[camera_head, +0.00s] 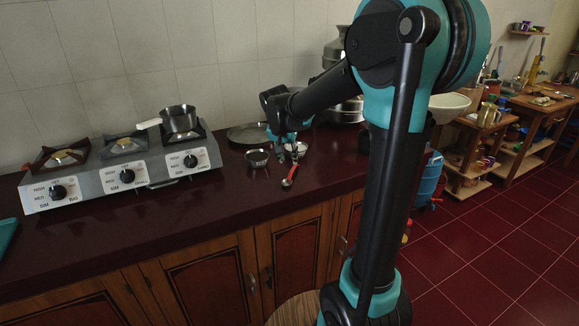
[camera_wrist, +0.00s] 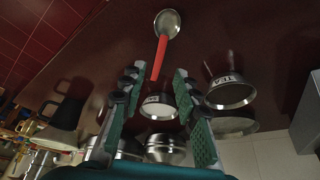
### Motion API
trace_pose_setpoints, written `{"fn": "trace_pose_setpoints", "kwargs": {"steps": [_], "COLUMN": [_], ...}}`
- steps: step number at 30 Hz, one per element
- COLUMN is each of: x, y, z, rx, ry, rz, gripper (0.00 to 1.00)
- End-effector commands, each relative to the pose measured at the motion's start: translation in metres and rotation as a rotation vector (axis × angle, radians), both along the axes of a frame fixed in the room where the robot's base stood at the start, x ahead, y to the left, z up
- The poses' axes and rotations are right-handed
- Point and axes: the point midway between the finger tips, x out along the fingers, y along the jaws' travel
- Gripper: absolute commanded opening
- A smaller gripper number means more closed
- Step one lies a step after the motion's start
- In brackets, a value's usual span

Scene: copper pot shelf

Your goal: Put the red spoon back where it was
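The red-handled spoon (camera_head: 291,175) lies on the dark red counter (camera_head: 225,212), near its front edge, with its metal bowl toward the front. In the wrist view the red handle (camera_wrist: 159,58) points toward my gripper, and the metal bowl is at the far end. My gripper (camera_wrist: 157,74) is open, with its two fingers apart on either side of the line of the handle's near end. I cannot tell whether the handle's end is between the fingers or below them. In the head view my gripper (camera_head: 287,143) is low over the counter, just behind the spoon.
A small metal bowl (camera_head: 257,158) stands left of the spoon; a labelled cup (camera_wrist: 158,107) is behind the handle. A round plate (camera_head: 246,133) lies further back. The stove (camera_head: 124,170) with a saucepan (camera_head: 178,118) is at left. The front counter is clear.

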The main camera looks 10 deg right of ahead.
Motion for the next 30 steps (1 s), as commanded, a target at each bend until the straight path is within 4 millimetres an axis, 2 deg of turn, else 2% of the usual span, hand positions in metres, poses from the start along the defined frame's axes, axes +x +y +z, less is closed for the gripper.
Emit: {"fn": "trace_pose_setpoints", "kwargs": {"steps": [1, 6, 10, 13, 17, 21, 24, 27, 30], "x": [-0.004, -0.012, -0.016, -0.029, -0.078, -0.153, -0.201, -0.236, -0.255], "y": [0.002, 0.006, 0.007, 0.0, -0.025, -0.051, -0.06, -0.063, -0.064], "z": [0.01, 0.032, 0.041, 0.034, -0.003, -0.058, -0.092, -0.116, -0.129], "rx": [0.0, 0.0, 0.0, 0.002, 0.007, 0.014, 0.017, 0.016, 0.013], "ry": [0.0, -0.001, 0.0, 0.007, 0.027, 0.043, 0.04, 0.035, 0.031], "rz": [0.001, 0.0, 0.001, 0.021, 0.111, 0.254, 0.346, 0.414, 0.455], "gripper": [0.31, 0.31, 0.31, 0.31, 0.31, 0.31, 0.31, 0.31, 0.31]}}
